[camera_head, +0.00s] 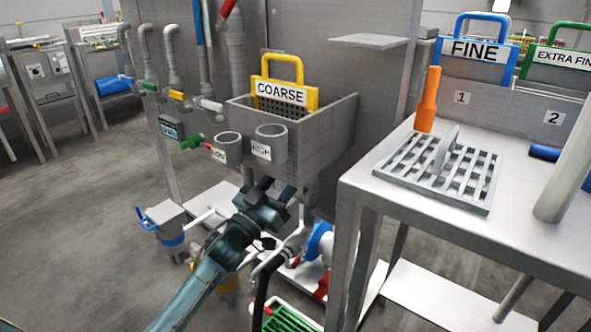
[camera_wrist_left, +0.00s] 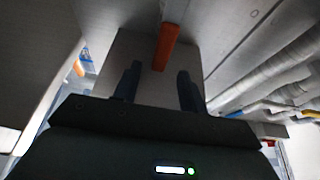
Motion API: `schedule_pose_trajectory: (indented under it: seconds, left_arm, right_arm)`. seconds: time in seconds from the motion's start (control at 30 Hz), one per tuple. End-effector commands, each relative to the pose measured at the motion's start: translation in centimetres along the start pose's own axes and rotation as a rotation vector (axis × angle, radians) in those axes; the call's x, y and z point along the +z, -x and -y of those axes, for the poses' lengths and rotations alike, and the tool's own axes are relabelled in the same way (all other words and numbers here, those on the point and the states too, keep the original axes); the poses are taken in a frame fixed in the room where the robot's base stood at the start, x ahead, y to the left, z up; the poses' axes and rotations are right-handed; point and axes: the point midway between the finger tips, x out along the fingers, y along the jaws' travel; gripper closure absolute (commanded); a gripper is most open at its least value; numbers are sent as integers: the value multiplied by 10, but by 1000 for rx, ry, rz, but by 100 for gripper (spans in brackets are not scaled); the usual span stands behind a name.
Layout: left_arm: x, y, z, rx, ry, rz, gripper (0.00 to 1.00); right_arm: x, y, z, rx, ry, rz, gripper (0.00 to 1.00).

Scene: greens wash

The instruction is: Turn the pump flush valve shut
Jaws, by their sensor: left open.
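No pump flush valve can be picked out for certain. In the left wrist view an orange bar-like handle (camera_wrist_left: 166,47) hangs in front of a grey panel, beyond and between the fingertips, with none of it clearly gripped. My left gripper (camera_head: 276,187) is open under the grey sink in the head view; its two fingers also show in the left wrist view (camera_wrist_left: 157,85). A blue and white pump-like unit (camera_head: 320,243) sits low to the right of the gripper, with red parts beside it. My right gripper is out of view.
The grey sink (camera_head: 335,130) with the yellow COARSE screen (camera_head: 297,68) is above my left gripper. A steel table (camera_head: 395,208) with a grate (camera_head: 425,182) stands to the right. The floor at left is open.

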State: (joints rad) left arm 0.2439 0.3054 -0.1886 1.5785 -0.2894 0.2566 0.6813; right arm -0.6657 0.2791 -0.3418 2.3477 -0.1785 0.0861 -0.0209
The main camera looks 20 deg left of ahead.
Motion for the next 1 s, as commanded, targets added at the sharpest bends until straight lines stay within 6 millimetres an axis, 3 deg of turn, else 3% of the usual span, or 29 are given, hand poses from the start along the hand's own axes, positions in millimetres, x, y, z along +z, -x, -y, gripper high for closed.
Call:
schedule_pose_trajectory:
  seconds: [0.1, 0.3, 0.67, 1.0]
  left_arm:
    - [1, -22, 0, 0, 0, -2, 58]
    - [1, -41, 0, -1, 0, 1, 58]
    - [1, -45, 0, -1, 1, 2, 59]
    - [1, -45, 0, -1, 0, 2, 87]
  right_arm:
    - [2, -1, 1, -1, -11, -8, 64]
    - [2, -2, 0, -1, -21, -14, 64]
    - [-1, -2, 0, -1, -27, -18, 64]
    - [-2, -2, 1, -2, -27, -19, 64]
